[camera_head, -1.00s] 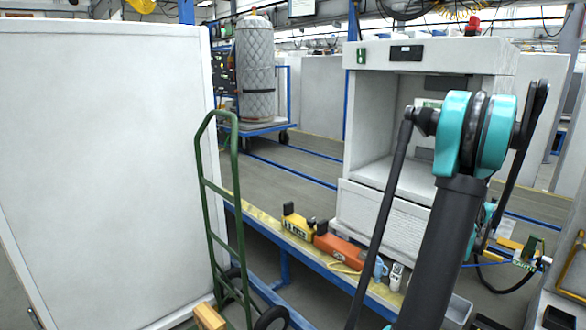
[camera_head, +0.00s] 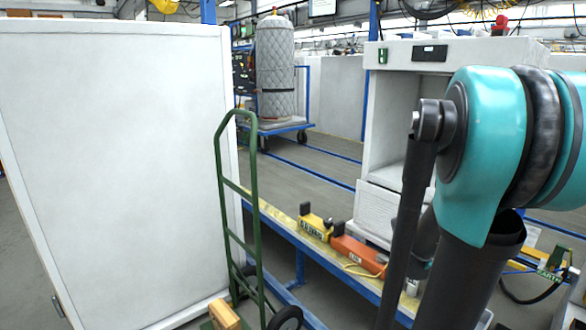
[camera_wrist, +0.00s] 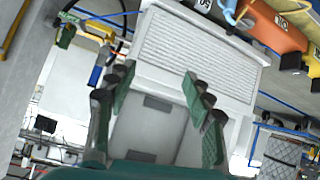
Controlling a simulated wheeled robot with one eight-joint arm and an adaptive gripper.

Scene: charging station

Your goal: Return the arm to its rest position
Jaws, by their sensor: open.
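My arm with its teal joint stands large on the right of the head view and hides part of the white charging cabinet (camera_head: 392,135). My gripper is not seen in the head view. In the wrist view my gripper (camera_wrist: 156,82) has its two green and black fingers spread apart, with nothing between them. The white cabinet with its louvred panel (camera_wrist: 195,55) shows behind the fingers, turned round in that view.
A yellow tool (camera_head: 314,224) and an orange tool (camera_head: 358,253) lie on the blue-edged bench. A green hand truck (camera_head: 240,220) stands before a large white panel (camera_head: 110,170). A quilted grey cylinder (camera_head: 275,75) stands on a blue cart behind.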

